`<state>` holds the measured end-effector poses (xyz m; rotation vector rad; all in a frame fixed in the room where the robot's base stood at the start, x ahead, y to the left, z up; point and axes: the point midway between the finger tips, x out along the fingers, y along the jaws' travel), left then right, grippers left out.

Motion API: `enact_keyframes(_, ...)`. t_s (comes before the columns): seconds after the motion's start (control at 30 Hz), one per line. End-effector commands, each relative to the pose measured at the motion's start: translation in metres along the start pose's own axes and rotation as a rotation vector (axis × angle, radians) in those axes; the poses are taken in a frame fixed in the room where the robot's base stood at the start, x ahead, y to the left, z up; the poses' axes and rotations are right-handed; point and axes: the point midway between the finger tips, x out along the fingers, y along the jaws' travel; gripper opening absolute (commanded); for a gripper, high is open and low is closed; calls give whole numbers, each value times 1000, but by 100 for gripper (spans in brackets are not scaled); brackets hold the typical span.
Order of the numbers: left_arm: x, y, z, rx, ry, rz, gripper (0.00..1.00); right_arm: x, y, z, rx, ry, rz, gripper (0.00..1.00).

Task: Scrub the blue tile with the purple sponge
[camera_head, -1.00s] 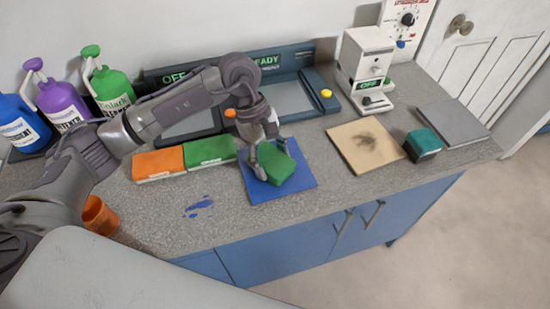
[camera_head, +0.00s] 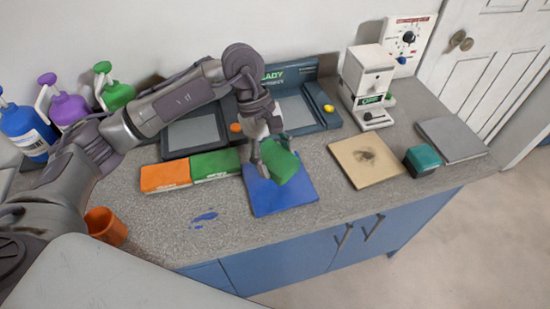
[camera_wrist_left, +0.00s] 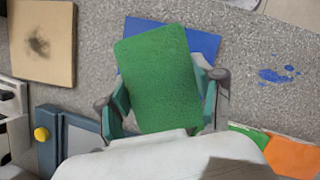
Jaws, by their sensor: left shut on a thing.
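The blue tile (camera_head: 297,197) lies flat on the grey speckled counter, with its far part hidden by my gripper and its load. It also shows behind the green sponge in the left wrist view (camera_wrist_left: 207,44). My left gripper (camera_head: 266,158) is shut on a green sponge (camera_head: 281,164), held tilted above the tile. In the left wrist view the green sponge (camera_wrist_left: 160,80) sits between the two fingers and covers much of the tile. I see no purple sponge in these views. My right gripper is not in view.
A blue smear (camera_head: 204,216) marks the counter left of the tile. Orange (camera_head: 166,177) and green (camera_head: 214,164) slabs lie behind it. A tan tile with a dark stain (camera_head: 350,165), a teal block (camera_head: 422,159) and a grey slab (camera_head: 452,138) lie right. Bottles (camera_head: 28,130) and an orange cup (camera_head: 105,226) stand left.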

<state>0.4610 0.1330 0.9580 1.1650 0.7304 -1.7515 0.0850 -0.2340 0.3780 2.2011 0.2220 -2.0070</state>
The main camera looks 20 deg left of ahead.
Motion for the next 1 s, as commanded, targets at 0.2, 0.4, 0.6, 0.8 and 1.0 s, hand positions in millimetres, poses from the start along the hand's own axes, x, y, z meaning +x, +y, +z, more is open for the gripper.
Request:
enact_keyframes(0.2, -4, 0, 2, 1, 0, 0, 38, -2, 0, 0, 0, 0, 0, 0)
enact_keyframes(0.4, -21, 0, 8, 2, 1, 1, 38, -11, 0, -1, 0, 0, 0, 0)
enact_keyframes(0.6, -28, 0, 12, 1, 1, 0, 38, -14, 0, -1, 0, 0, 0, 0)
enact_keyframes(0.8, -27, 0, 11, 1, 0, 0, 38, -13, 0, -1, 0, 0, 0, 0)
enact_keyframes(1.0, -27, 0, 11, 1, 0, 0, 38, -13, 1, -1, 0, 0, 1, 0)
